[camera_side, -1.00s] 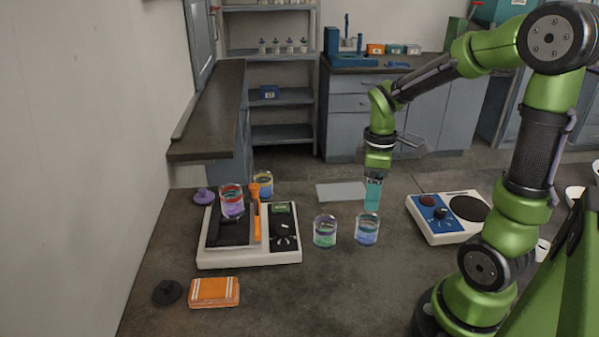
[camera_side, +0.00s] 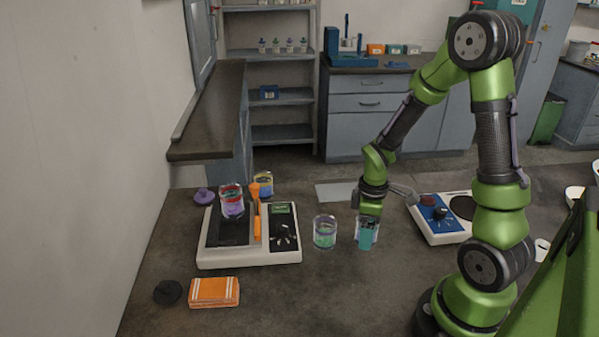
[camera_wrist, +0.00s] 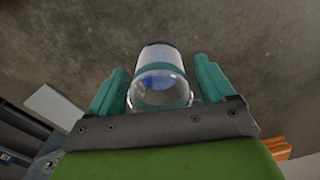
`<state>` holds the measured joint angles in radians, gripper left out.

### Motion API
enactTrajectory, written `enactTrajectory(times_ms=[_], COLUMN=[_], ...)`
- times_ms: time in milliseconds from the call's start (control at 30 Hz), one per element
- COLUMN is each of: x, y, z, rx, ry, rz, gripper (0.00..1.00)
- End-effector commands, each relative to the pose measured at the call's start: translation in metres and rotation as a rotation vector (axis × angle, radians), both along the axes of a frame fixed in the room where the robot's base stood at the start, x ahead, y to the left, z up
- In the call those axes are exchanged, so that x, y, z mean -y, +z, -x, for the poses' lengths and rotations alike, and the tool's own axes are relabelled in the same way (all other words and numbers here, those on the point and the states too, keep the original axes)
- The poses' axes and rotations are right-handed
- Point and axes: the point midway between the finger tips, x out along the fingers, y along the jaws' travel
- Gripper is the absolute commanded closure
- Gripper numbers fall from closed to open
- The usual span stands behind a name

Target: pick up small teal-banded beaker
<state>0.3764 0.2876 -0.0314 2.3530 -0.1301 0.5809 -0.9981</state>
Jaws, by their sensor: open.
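The small teal-banded beaker (camera_wrist: 158,60) is clear glass with blue contents and a teal band at its rim. In the wrist view it lies between the two teal fingers of my gripper (camera_wrist: 162,68), with visible gaps at both sides of the beaker body. In the side view my gripper (camera_side: 367,236) is low over the bench at this beaker. The fingers hide most of it there, and only its left edge (camera_side: 357,230) shows. My gripper is open.
A beaker with green contents (camera_side: 324,233) stands close to the left of my gripper. Left of it is the sieve shaker (camera_side: 250,258), bearing a red-and-purple beaker (camera_side: 231,202). A blue-panelled hotplate (camera_side: 437,222) stands to the right. The bench in front is clear.

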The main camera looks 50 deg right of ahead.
Motion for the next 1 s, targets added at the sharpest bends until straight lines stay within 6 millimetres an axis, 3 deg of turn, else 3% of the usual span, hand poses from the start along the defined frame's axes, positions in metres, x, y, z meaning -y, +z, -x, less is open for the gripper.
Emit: enactTrajectory(times_ms=[100, 500, 1000], x=[0.0, 0.0001, 0.0002], y=[0.0003, 0.0008, 0.0096], z=[0.0, -0.0003, -0.001], rx=[0.0, 0.001, 0.003], ry=[0.0, 0.0, 0.001], rz=[0.0, 0.0, 0.001], gripper=[0.18, 0.76, 0.76])
